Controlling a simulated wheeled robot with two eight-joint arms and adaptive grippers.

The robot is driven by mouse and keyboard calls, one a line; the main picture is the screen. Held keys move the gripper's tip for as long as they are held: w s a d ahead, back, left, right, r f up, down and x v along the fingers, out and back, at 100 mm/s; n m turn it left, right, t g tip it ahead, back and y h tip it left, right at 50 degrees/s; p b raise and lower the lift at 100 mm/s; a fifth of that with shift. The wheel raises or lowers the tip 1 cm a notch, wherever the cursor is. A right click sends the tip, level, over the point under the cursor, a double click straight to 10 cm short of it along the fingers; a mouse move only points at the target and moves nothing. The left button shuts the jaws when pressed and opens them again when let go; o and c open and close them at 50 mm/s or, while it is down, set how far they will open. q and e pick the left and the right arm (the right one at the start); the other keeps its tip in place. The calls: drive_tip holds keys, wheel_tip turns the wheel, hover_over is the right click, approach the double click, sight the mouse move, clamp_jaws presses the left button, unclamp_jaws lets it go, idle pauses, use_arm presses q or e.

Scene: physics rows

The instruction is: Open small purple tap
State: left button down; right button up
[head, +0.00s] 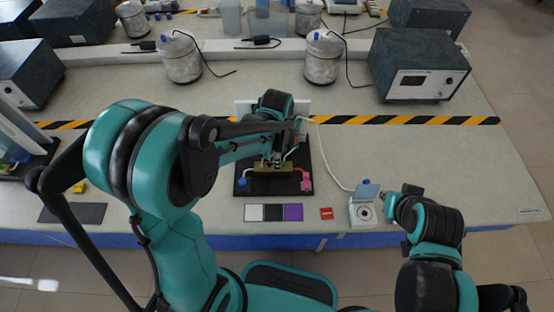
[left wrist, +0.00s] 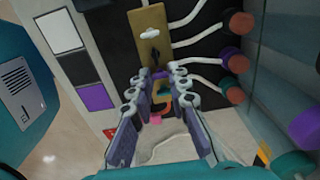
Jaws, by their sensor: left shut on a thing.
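The tap fixture, a black board (head: 243,190) with a brass block (head: 272,170), stands at the middle of the table. A blue tap (head: 242,183) and a pink-purple tap (head: 306,183) show at its front. My left gripper (head: 279,152) is over the fixture. In the left wrist view its jaws (left wrist: 158,84) are closed around a small coloured part, with purple at the fingertips. It appears to be the small purple tap, but the fingers hide most of it. The brass plate (left wrist: 150,36) lies just beyond. My right gripper (head: 392,202) is beside a small white device; its jaws are unclear.
White, black and purple squares (head: 273,212) and a red tag (head: 326,213) lie in front of the fixture. The white device (head: 362,213) is right of them. A striped tape line (head: 410,120) crosses behind. Tubes with several round knobs (left wrist: 238,25) run beside the gripper.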

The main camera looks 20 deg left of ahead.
use_arm(q)
drive_tip(key=n, duration=0.4)
drive_tip(key=shift+n, duration=0.3)
drive_tip(key=c, duration=1.4)
unclamp_jaws()
drive_tip(key=shift+c, duration=0.2)
wheel_tip(320, 180, up, 12)
